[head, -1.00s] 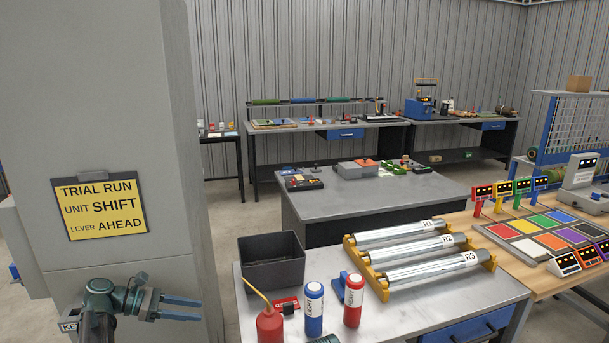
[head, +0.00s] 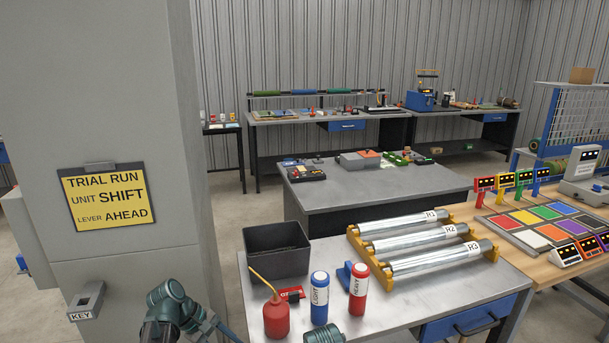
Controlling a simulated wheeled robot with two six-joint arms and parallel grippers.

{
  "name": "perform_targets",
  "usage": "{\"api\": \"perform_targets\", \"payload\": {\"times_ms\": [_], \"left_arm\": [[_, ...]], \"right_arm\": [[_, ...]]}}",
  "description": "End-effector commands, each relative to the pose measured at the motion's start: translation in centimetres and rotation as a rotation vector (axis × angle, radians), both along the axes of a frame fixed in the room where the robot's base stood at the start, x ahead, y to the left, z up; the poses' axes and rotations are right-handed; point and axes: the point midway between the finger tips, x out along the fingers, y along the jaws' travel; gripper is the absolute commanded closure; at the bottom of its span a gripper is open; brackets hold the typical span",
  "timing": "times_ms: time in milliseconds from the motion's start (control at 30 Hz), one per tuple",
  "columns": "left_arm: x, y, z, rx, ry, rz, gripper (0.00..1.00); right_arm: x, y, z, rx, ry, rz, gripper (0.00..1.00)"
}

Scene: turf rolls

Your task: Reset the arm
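My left arm comes in at the bottom of the head view, in front of the grey column. My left gripper (head: 217,327) is low, between the column and the metal bench. It is partly cut off by the bottom edge, and its finger gap is not clear. I see nothing held in it. A dark ribbed part, probably of my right arm, shows at the bottom edge beside the red bottle. My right gripper is not visible.
The grey column (head: 110,40) carries a yellow sign (head: 107,197) and a KEY holder (head: 87,300). The metal bench (head: 400,312) bears a black bin (head: 276,252), a red oil can (head: 276,318), a blue LIGHT bottle (head: 319,300), a red HEAVY bottle (head: 358,295) and rollers R1 to R3 (head: 430,240).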

Motion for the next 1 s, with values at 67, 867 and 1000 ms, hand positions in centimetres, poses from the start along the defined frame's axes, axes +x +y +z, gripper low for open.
{"api": "perform_targets", "payload": {"times_ms": [67, 867, 1000], "left_arm": [[-2.5, -1.6, -1.4, 0.130, -0.073, -0.176, 0.54], [-12.4, -11.8, 2.1, 0.617, -0.250, -1.265, 0.54], [-13.1, -12.9, 2.6, 0.621, -0.243, -1.303, 0.54]], "right_arm": [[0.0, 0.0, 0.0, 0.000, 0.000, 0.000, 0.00], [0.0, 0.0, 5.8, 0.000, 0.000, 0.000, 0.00], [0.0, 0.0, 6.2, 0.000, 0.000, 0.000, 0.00]]}}
